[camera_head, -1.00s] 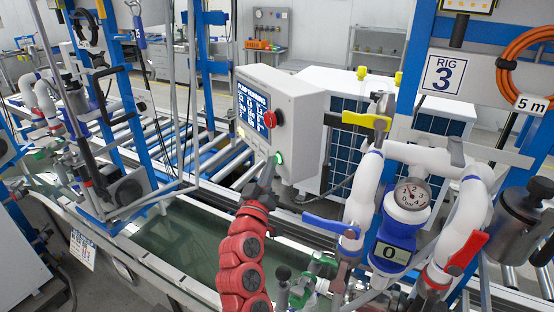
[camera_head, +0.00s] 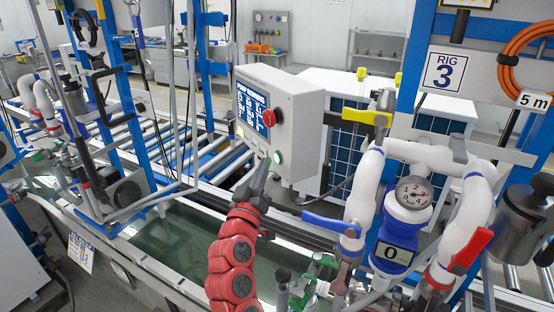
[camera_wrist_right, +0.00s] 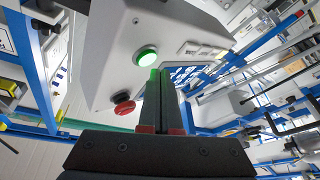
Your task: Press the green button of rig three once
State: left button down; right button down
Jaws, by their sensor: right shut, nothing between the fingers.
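The grey control box (camera_head: 295,125) beside the rig 3 sign (camera_head: 443,73) has a display panel, a red mushroom button (camera_head: 269,118) and a green button (camera_head: 278,157) below it. My right gripper (camera_head: 263,166) is shut and empty, its tips just left of and below the green button, with a small gap in the picture. In the right wrist view the green button (camera_wrist_right: 145,57) has a bright centre, and the shut fingertips (camera_wrist_right: 160,76) lie near it. The red button (camera_wrist_right: 123,105) is at their left there. My left gripper is not in view.
Right of the box stand white pipes with a blue handle (camera_head: 331,224), a yellow handle (camera_head: 367,117), a red handle (camera_head: 470,250) and a gauge (camera_head: 412,193). A water tank (camera_head: 180,238) lies below. A roller conveyor runs behind.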

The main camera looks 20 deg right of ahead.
jog(key=a+b, duration=0.2)
jog(key=a, duration=0.1)
jog(key=a+b, duration=0.1)
jog(key=shift+s+a, duration=0.3)
jog(key=shift+a, duration=0.1)
dwell(0.5)
